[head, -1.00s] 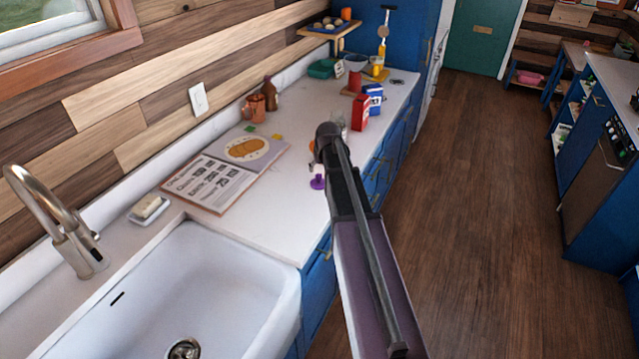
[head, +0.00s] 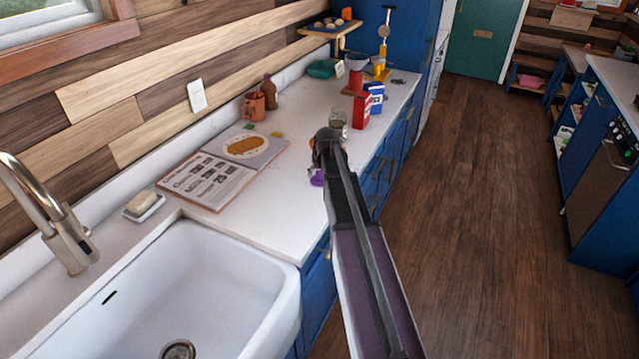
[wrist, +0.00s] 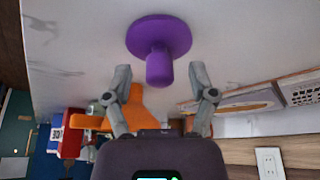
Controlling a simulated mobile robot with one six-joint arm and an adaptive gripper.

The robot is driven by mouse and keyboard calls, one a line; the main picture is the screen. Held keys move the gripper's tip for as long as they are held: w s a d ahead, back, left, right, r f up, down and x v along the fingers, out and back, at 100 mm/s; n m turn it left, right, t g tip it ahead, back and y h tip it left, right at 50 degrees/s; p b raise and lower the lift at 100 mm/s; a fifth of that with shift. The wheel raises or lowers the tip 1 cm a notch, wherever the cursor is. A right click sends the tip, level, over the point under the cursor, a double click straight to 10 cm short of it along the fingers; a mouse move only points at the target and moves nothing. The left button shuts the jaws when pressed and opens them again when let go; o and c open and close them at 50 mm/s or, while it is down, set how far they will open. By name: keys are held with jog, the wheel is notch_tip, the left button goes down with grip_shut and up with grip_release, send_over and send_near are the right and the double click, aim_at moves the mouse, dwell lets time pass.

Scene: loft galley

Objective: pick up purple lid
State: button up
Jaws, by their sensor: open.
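The purple lid (wrist: 158,38) is a flat disc with a round-ended knob, on the white counter. The fingers look apart from the lid. In the head view only a bit of the purple lid (head: 317,178) shows beside my arm, which hides the rest and most of the gripper.
An orange object (wrist: 150,106) lies beyond the fingers in the wrist view. A glass jar (head: 338,121), a red box (head: 361,110) and a blue box (head: 375,97) stand farther along the counter. An open cookbook (head: 215,172) lies left, near the sink (head: 215,270).

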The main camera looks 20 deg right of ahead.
jog(key=shift+f, duration=0.1)
jog(key=shift+c, duration=0.2)
dwell(0.4)
grip_shut()
